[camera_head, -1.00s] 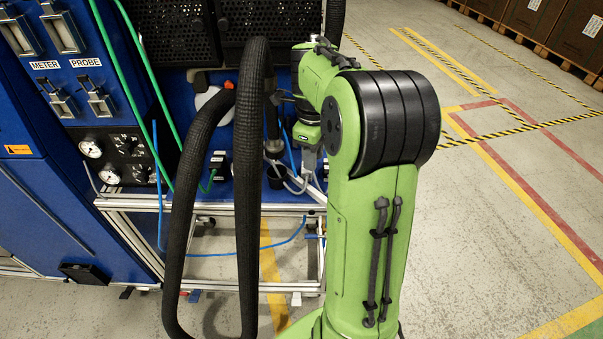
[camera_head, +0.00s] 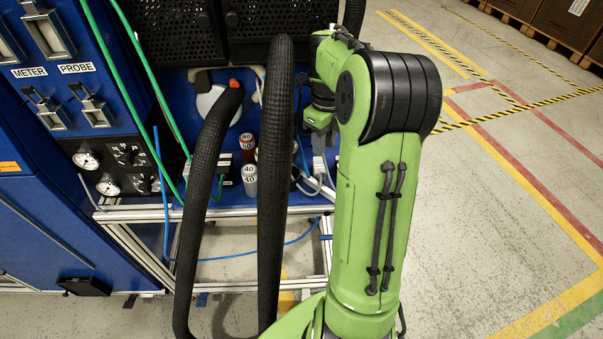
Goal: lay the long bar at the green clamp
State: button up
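My arm reaches over the blue workbench, and its wrist end shows beside the black hose. My gripper (camera_head: 318,146) hangs below the green wrist block, small and partly covered by my own forearm; its fingers cannot be made out. I cannot make out the long bar or the green clamp. A pale, slanting piece (camera_head: 322,187) lies on the bench below the wrist, partly behind my arm; I cannot tell what it is.
A thick black hose (camera_head: 275,200) loops up in front of the bench (camera_head: 230,195). Labelled weights (camera_head: 249,180) stand behind it. A blue cabinet with gauges (camera_head: 87,158) and green hoses is at the left. The floor (camera_head: 480,240) at the right is clear.

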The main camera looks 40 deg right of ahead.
aim_at(321, 186)
notch_tip(321, 186, down, 15)
jog(key=b, duration=0.5)
jog(key=shift+s+f, duration=0.1)
jog(key=shift+s, duration=0.05)
grip_shut()
